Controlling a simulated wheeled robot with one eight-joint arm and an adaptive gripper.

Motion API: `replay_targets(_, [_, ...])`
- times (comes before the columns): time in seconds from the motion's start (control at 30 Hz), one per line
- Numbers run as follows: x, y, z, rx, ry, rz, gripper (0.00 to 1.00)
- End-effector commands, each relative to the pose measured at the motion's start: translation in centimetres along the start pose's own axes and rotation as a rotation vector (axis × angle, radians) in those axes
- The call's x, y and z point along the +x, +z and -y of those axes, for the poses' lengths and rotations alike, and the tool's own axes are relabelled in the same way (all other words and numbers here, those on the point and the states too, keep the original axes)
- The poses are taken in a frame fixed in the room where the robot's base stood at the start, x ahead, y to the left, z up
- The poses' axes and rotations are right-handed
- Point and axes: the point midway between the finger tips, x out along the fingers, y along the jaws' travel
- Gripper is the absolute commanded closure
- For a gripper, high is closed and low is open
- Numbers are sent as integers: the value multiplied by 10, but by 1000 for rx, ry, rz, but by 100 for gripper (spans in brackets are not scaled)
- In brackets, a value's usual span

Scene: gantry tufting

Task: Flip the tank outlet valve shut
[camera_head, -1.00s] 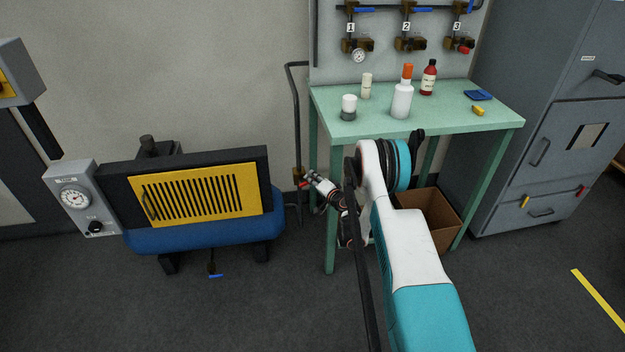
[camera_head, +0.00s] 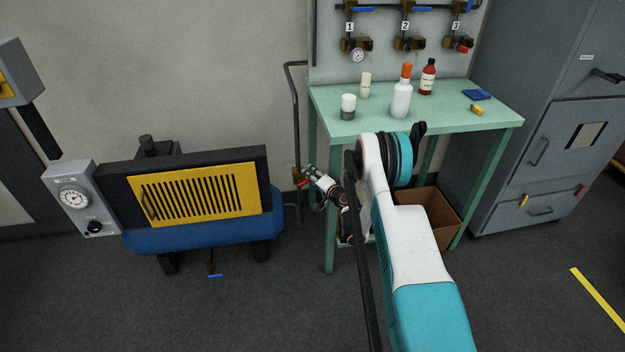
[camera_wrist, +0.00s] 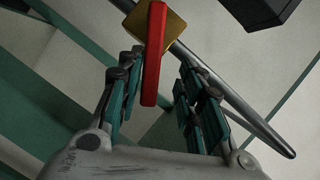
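The tank outlet valve (camera_head: 297,174) is a brass body on the thin pipe between the blue tank (camera_head: 205,236) and the green bench. In the wrist view, its brass body (camera_wrist: 169,27) is near the top, with a long red handle (camera_wrist: 154,55) in front of it. My gripper (camera_head: 309,174) is right beside the valve in the head view. In the wrist view, my gripper (camera_wrist: 162,62) is open, with one finger on each side of the handle. The handle is closer to the left finger; I cannot tell whether they touch.
The green bench (camera_head: 350,130) with bottles stands just right of my gripper, its front leg close to my arm. A cardboard box (camera_head: 447,235) is under it. The tank has a yellow grille (camera_head: 200,195). Floor in front is clear.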

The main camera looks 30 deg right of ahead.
Motion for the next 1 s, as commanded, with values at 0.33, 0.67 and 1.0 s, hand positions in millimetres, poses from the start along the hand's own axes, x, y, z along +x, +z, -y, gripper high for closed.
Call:
replay_targets(0.33, [-11,-24,52,0,0,0,67])
replay_targets(0.67, [-15,-34,72,0,0,0,67])
replay_targets(1.0, [-14,-34,74,-6,2,4,92])
